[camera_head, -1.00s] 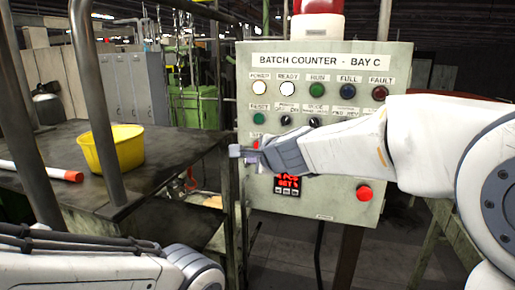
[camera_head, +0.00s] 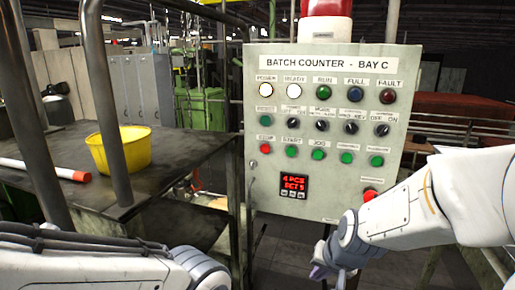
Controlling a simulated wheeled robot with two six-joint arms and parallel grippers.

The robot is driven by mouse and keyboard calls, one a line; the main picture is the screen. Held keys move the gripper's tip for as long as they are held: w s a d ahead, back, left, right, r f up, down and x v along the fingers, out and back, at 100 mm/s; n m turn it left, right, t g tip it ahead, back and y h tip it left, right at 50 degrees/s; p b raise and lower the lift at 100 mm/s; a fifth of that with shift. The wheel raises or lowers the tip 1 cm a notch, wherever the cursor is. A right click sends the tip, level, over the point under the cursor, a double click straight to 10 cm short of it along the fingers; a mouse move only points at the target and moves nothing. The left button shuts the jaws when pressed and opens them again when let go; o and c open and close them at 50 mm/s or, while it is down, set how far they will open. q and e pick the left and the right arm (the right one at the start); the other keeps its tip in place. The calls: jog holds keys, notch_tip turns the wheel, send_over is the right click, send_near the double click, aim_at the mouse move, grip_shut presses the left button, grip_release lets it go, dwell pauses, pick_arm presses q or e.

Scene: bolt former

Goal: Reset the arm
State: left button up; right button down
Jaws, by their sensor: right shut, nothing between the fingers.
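My right arm comes in from the right edge. My right gripper (camera_head: 322,272) is low, below the lower right part of the control panel (camera_head: 335,190), pointing down and left, shut and empty. It is apart from the panel's buttons. My left arm (camera_head: 120,268) lies across the bottom left; its gripper is not in view. The panel reads "BATCH COUNTER - BAY C". Its POWER lamp (camera_head: 265,90) and READY lamp (camera_head: 294,90) are lit white. A red display (camera_head: 294,186) reads about "4 PCS, SET 5".
A dark table (camera_head: 175,150) at left holds a yellow bucket (camera_head: 120,150) and a white tube with a red end (camera_head: 45,170). Metal posts (camera_head: 103,110) stand in front of it. A red button (camera_head: 369,194) sits near my right forearm. A rail stands at the lower right.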

jog(key=s+d+f+n+g+h, duration=0.1)
jog(key=s+d+f+n+g, duration=0.3)
jog(key=s, duration=0.4)
jog(key=s+a+f+n+g+b, duration=0.1)
jog(key=s+a+n+b, duration=0.6)
jog(key=s+a, duration=0.6)
jog(key=shift+s+f+y, duration=0.3)
jog(key=shift+s+f, duration=0.05)
